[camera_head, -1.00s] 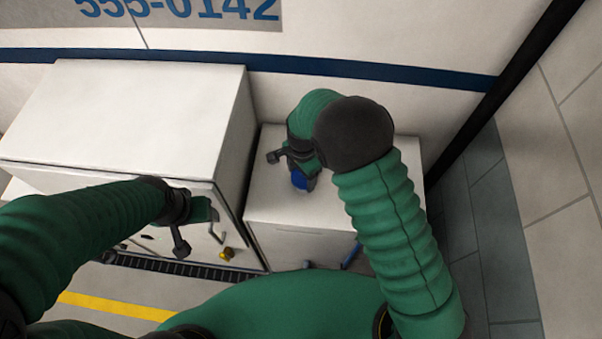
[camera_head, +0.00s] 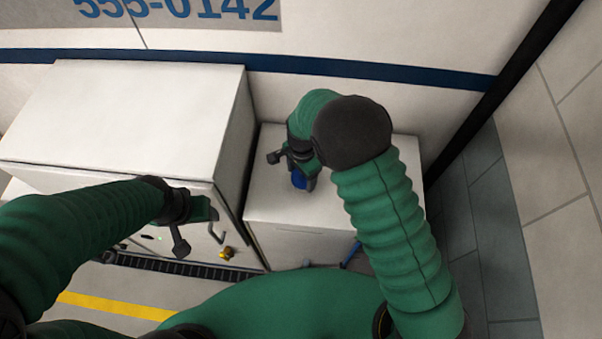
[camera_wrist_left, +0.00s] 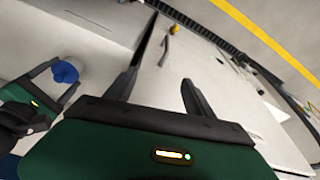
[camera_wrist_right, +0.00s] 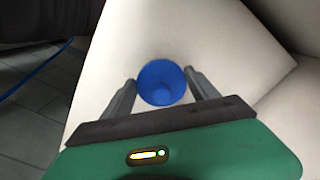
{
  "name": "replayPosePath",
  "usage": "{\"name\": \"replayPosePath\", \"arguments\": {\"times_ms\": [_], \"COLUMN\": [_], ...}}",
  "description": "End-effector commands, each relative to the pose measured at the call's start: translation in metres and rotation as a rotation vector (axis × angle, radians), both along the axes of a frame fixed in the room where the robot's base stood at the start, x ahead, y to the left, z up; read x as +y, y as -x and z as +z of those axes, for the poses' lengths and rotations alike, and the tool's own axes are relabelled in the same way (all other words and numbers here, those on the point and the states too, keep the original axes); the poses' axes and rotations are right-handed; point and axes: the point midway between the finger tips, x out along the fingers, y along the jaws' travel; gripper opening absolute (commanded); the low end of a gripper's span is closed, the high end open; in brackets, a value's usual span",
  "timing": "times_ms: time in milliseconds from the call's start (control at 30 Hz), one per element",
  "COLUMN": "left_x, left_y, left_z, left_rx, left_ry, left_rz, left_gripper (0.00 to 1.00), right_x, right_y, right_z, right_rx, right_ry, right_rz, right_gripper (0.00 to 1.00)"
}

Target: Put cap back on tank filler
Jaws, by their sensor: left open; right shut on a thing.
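The blue cap (camera_head: 299,180) is between the fingers of my right gripper (camera_head: 293,173), over the top of the low white cabinet (camera_head: 268,207). In the right wrist view the cap (camera_wrist_right: 161,83) looks round, with a finger on each side. It also shows in the left wrist view (camera_wrist_left: 65,72). The tank filler is not distinguishable; the cap and gripper may hide it. I cannot tell whether the cap touches anything below. My left gripper (camera_head: 198,231) is open and empty, in front of the larger white cabinet.
The larger white cabinet (camera_head: 130,110) stands close to the left of the low one. A yellow fitting (camera_head: 227,253) is near its lower front. A blue hose (camera_head: 351,256) is by the low cabinet's front. The van wall (camera_head: 390,45) is behind both.

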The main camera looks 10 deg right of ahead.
Motion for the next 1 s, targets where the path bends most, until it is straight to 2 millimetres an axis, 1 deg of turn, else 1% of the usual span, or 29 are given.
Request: {"name": "replayPosePath", "arguments": {"times_ms": [133, 167, 333, 367, 567, 633, 867, 1000], "left_x": [0.0, 0.0, 0.0, 0.0, 0.0, 0.0, 0.0, 0.0], "left_y": [0.0, 0.0, 0.0001, 0.0001, 0.0, 0.0, 0.0, 0.0], "left_z": [-0.0001, -0.0001, -0.0001, -0.0001, -0.0001, -0.0001, 0.0004, 0.0071], "left_rx": [0.0, 0.0, 0.0, 0.0, 0.0, 0.0, 0.0, 0.0], "left_ry": [0.0, 0.0, 0.0, 0.0, 0.0, 0.0, 0.0, 0.0], "left_rz": [0.0, 0.0, 0.0, 0.0, 0.0, 0.0, 0.0, 0.0], "left_gripper": [0.62, 0.62, 0.62, 0.62, 0.62, 0.62, 0.62, 0.62], "right_x": [0.0, -0.0001, -0.0001, -0.0001, -0.0001, 0.0, -0.0001, -0.0001], "right_y": [0.0, 0.0001, 0.0001, 0.0001, 0.0001, 0.0001, 0.0001, 0.0], "right_z": [-0.0001, -0.0001, -0.0001, -0.0001, -0.0001, -0.0002, 0.0005, 0.0081], "right_rx": [0.0, 0.0, 0.0, 0.0, 0.0, 0.0, 0.0, 0.0], "right_ry": [0.0, 0.0, 0.0, 0.0, 0.0, 0.0, 0.0, 0.0], "right_rz": [0.0, 0.0, 0.0, 0.0, 0.0, 0.0, 0.0, 0.0], "right_gripper": [0.24, 0.7, 0.92, 0.94, 0.94, 1.0, 1.0, 1.0]}}
